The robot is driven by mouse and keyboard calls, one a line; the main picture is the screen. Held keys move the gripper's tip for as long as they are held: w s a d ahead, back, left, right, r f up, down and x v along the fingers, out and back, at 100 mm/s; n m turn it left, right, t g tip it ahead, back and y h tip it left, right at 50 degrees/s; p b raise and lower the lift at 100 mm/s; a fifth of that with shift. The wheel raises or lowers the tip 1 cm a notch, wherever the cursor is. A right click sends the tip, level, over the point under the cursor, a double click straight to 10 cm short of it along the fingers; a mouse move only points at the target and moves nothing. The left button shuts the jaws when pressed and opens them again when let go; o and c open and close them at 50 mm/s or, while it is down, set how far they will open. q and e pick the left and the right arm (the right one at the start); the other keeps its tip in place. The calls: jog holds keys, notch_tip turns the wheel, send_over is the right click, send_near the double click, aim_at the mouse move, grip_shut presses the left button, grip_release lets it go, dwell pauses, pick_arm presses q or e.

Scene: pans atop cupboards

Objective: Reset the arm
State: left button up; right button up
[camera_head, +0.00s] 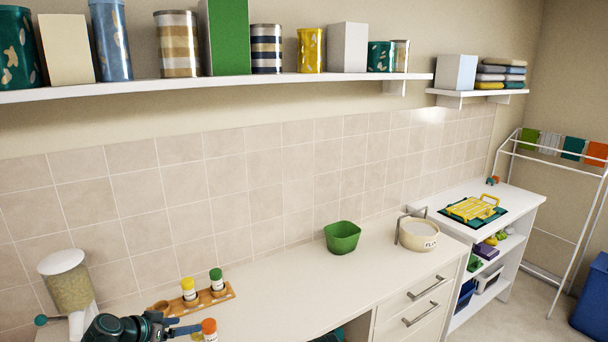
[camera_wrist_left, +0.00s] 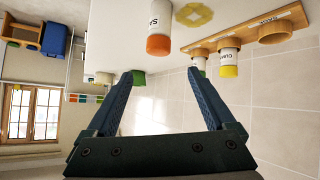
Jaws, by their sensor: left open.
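My left gripper (camera_head: 191,328) reaches in at the bottom left of the head view, low over the white counter. Its blue fingers stand apart and empty; they also show in the left wrist view (camera_wrist_left: 164,74). An orange-capped spice jar (camera_head: 209,329) stands just beyond the fingertips; it shows in the wrist view (camera_wrist_left: 159,32) too, not between the fingers. A wooden spice rack (camera_head: 231,291) behind holds a yellow-capped jar (camera_head: 189,290) and a green-capped jar (camera_head: 217,281). My right gripper is not in view.
A clear-bodied dispenser (camera_head: 67,281) stands close to my left arm. A green bowl (camera_head: 342,237) and a cream canister (camera_head: 419,233) stand farther right on the counter. Shelves (camera_head: 230,81) line the tiled wall above. The counter between rack and bowl is clear.

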pick_arm(q)
jog(key=s+d+f+g+b, duration=0.25)
jog(key=d+f, duration=0.25)
jog(key=d, duration=0.3)
jog(key=s+d+f+g+b, duration=0.1)
jog(key=s+d+f+g, duration=0.3)
jog(key=d, duration=0.5)
jog(key=s+d+f+g+y+b, duration=0.3)
jog(key=s+d+f+y, duration=0.3)
jog(key=s+d, duration=0.3)
jog(key=s+f, duration=0.1)
jog(key=s, duration=0.1)
jog(key=shift+s+y, duration=0.4)
